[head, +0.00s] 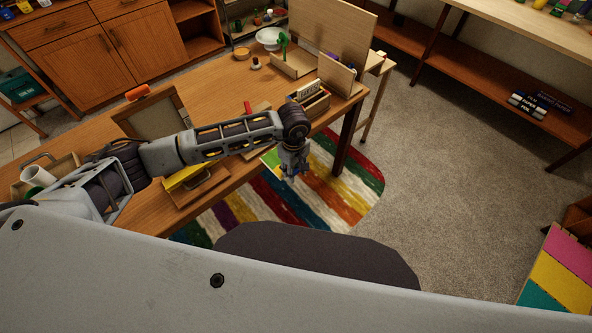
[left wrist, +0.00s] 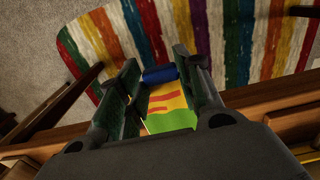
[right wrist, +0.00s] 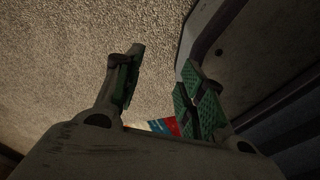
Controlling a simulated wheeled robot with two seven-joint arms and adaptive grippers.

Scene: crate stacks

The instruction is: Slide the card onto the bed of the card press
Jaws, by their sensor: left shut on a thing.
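The card shows in the left wrist view (left wrist: 168,104) as a yellow, red, green and blue sheet between the fingers. In the head view a yellow-green corner of the card (head: 270,158) shows beside the hand. My left gripper (head: 293,174), also in the left wrist view (left wrist: 157,65), is shut on the card, out past the table's front edge and above the striped rug. A raised wooden panel with an orange handle (head: 150,118) on the table looks like the card press; my left arm hides its lower part and bed. My right gripper (right wrist: 162,60) is open and empty.
The wooden table (head: 215,92) holds a yellow-topped board with a handle (head: 186,178), a slotted wooden box (head: 312,101), upright boards, a white bowl (head: 269,36) and a tray with white rolls (head: 38,176). The carpet (head: 440,150) right of the table is clear.

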